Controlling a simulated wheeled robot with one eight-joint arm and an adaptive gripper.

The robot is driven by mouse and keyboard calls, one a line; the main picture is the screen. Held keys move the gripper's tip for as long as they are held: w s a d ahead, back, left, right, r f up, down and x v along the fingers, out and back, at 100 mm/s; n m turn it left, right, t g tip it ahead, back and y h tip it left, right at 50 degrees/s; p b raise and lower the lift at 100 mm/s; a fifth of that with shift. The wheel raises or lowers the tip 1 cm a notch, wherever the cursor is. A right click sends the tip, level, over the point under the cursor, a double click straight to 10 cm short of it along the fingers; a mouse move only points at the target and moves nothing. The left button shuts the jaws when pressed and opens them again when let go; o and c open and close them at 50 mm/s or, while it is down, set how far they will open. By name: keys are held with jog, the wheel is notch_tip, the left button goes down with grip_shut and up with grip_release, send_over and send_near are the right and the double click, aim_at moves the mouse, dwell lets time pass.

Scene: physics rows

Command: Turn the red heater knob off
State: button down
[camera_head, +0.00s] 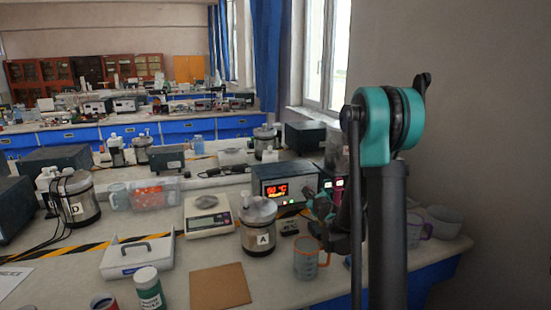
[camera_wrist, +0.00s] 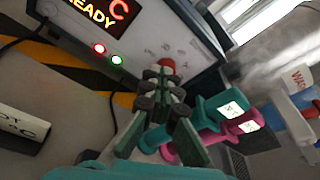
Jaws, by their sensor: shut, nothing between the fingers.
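The red knob (camera_wrist: 167,65) is on the light front panel of the heater box (camera_wrist: 140,45), in the wrist view, right of the panel's small red and green lights. My gripper (camera_wrist: 164,78) is shut and empty, with its fingertips right at the knob. They overlap the knob's lower part in the picture, and I cannot tell whether they touch it. The knob's pointer direction is too small to read. In the head view the heater box (camera_head: 285,185) shows a lit orange display, and my gripper (camera_head: 318,207) is at its front right. The knob is hidden there.
A steel pot marked A (camera_head: 258,232) stands close in front of the heater. An orange-rimmed mug (camera_head: 308,262) stands below my arm. A white scale (camera_head: 207,215) is to the left.

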jog(key=shift+s+d, duration=0.2)
jog(key=shift+s, duration=0.45)
jog(key=shift+d, duration=0.1)
jog(key=shift+w+d+r, duration=0.1)
jog(key=shift+w+r, duration=0.05)
jog(key=shift+w, duration=0.95)
jog(key=shift+w+d+r, duration=0.1)
jog(key=shift+w+r, duration=0.1)
jog(key=shift+w, duration=0.85)
jog(key=shift+w+d+r, duration=0.1)
jog(key=shift+w+r, duration=0.05)
jog(key=shift+w, duration=0.95)
jog(key=shift+f, duration=0.15)
jog(key=shift+s+a+f, duration=0.2)
jog(key=shift+a, duration=0.4)
jog(key=shift+s+a+f, duration=0.1)
jog(key=shift+a+f, duration=0.3)
jog(key=shift+a, duration=0.05)
jog(key=shift+r, duration=0.1)
